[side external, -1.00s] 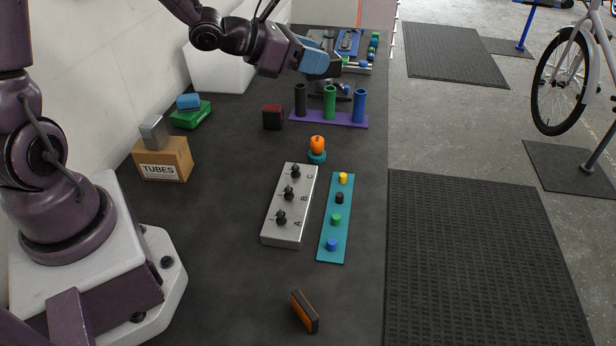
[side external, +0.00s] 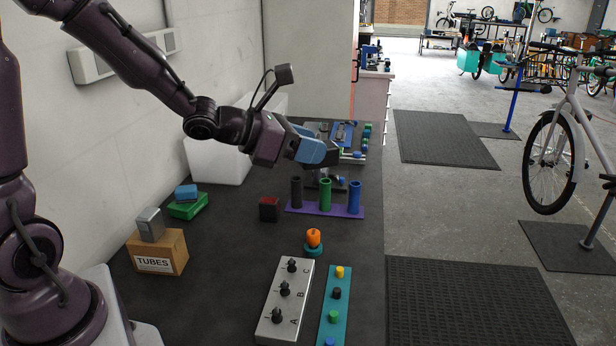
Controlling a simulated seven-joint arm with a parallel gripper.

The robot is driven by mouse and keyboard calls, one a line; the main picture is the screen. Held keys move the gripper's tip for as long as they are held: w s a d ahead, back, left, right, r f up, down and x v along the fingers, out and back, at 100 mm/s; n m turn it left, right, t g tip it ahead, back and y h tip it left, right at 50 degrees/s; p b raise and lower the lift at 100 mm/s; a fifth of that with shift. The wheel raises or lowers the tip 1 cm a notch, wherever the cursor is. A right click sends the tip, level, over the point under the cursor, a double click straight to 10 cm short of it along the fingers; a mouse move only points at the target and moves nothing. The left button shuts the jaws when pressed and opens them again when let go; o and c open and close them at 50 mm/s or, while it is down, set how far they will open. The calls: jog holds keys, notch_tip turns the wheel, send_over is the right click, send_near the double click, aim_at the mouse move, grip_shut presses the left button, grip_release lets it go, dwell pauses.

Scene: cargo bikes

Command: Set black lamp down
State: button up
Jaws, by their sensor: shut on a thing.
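My gripper (side external: 338,156) is at the far end of the bench, above and behind the purple rack. It is shut on a small dark thing that looks like the black lamp; its outline is hard to make out against the blue-sided hand and the clutter behind. It is held above the bench, near a low grey stand (side external: 318,182) with a blue piece on it. I cannot tell whether the lamp touches anything.
The purple rack (side external: 300,207) holds black, green and blue tubes. A dark red cube (side external: 269,209), an orange item on a teal base (side external: 313,251), a grey switch box (side external: 269,325), a teal strip (side external: 328,318) and a TUBES box (side external: 158,254) stand nearer. Bench between them is clear.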

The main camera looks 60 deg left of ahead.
jog(key=w+a+f, duration=0.1)
jog(key=a+f, duration=0.4)
jog(key=f, duration=0.2)
jog(key=m+g+h, duration=1)
jog(key=m+g, duration=0.3)
jog(key=m, duration=0.2)
send_over(234, 285)
notch_tip(234, 285, down, 14)
jog(key=shift+s+f, duration=0.1)
jog(key=shift+f, duration=3.2)
jog(key=shift+d+f, duration=0.1)
jog(key=shift+f, duration=0.5)
jog(key=o, duration=1)
